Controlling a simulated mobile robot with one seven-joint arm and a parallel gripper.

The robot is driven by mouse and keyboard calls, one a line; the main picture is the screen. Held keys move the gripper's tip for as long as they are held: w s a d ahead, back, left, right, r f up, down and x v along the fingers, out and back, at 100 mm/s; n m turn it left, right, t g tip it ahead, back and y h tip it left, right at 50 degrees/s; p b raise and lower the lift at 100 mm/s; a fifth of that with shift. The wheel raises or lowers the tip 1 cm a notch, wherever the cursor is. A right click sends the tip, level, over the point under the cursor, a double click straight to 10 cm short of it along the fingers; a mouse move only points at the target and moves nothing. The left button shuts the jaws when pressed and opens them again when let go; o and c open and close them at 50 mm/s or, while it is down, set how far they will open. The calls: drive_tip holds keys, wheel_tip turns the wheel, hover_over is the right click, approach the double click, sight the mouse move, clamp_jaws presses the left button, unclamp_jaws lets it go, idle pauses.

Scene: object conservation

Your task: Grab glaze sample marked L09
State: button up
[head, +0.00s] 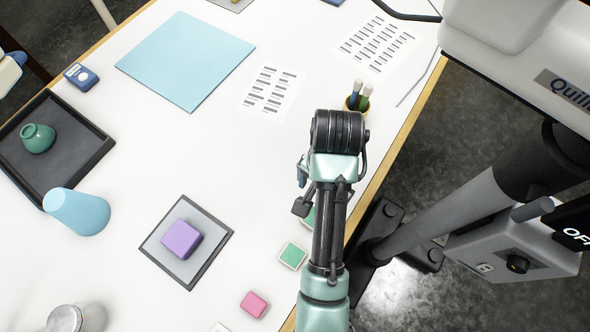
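A small green square tile with a pale rim (292,256) lies on the white table, left of my arm. Another green piece (309,218) is mostly hidden behind my arm. A pink block (254,304) lies nearer the bottom edge. No L09 marking is readable on any of them, so I cannot tell which piece is the sample. My gripper (301,207) shows only as a dark part beside the arm, above the table near the half-hidden green piece. Its fingers are too hidden to show whether it is open or shut.
A purple block (181,239) sits on a grey, dark-edged plate (212,245). A blue cup (76,211) lies near a black tray (85,160) holding a green pot (38,138). A pen cup (357,102) stands by the right table edge. The table middle is clear.

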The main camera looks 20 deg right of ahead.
drive_tip(key=f+b, duration=0.1)
drive_tip(key=f, duration=0.1)
drive_tip(key=f+b, duration=0.1)
drive_tip(key=f, duration=0.1)
drive_tip(key=f+b, duration=0.1)
drive_tip(key=f, duration=0.1)
drive_tip(key=shift+s+d+f, duration=0.2)
drive_tip(key=shift+s+f, duration=0.3)
drive_tip(key=shift+f, duration=0.3)
drive_tip(key=f, duration=0.2)
drive_tip(key=a+f+p, duration=0.1)
drive_tip(key=f, duration=0.1)
drive_tip(key=shift+a+f+p, duration=0.15)
drive_tip(key=shift+a+p, duration=0.05)
drive_tip(key=shift+p, duration=0.1)
drive_tip(key=shift+f, duration=0.4)
